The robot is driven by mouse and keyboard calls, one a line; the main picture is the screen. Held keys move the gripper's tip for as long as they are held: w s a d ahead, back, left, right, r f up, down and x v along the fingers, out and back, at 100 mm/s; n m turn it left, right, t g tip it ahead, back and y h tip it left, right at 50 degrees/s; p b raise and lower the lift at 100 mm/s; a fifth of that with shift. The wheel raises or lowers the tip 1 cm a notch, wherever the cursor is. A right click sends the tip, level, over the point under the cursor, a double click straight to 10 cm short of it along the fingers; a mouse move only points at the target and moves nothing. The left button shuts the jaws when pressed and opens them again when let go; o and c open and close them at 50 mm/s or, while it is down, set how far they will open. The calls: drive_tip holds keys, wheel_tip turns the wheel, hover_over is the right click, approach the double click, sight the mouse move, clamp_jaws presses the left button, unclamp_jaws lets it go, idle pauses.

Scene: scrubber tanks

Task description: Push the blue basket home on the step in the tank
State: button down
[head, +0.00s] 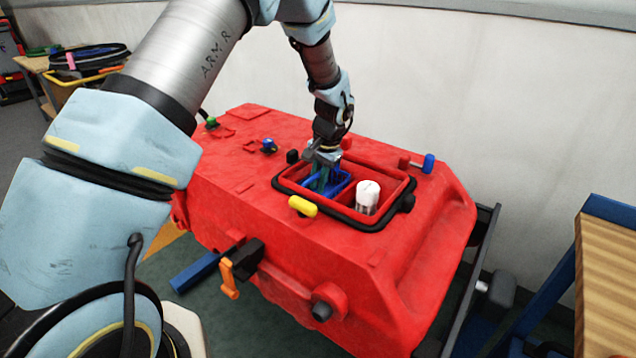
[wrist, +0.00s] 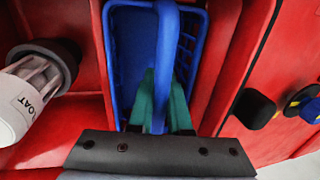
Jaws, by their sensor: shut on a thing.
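The blue basket (head: 338,183) sits in the left part of the opening in the red tank (head: 300,245). In the wrist view the basket (wrist: 190,50) shows its slatted side and a blue handle bar running up the middle. My gripper (head: 322,176) reaches down into the opening from above. Its green fingers (wrist: 160,105) are closed on the basket's handle. The step under the basket is hidden, so I cannot tell whether the basket rests on it.
A white float (head: 367,197) stands in the opening, right of the basket; in the wrist view it is marked FLOAT. A yellow latch (head: 302,206) and a blue knob (head: 428,163) sit near the black rim. A wooden-topped table (head: 606,270) stands at right.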

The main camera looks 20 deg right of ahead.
drive_tip(key=shift+r, duration=0.1)
drive_tip(key=shift+c, duration=1.6)
unclamp_jaws()
drive_tip(key=shift+w, duration=0.1)
drive_tip(key=shift+a, duration=0.1)
drive_tip(key=shift+w+r, duration=0.1)
drive_tip(key=shift+r, duration=0.05)
drive_tip(key=shift+r+p, duration=0.55)
drive_tip(key=shift+r, duration=0.1)
drive_tip(key=shift+s+d+r+p, duration=0.15)
drive_tip(key=shift+s+r+p, duration=0.25)
drive_tip(key=shift+r, duration=0.35)
drive_tip(key=shift+s+d+r+p, duration=0.15)
drive_tip(key=shift+r+p, duration=0.35)
drive_tip(key=shift+r, duration=0.2)
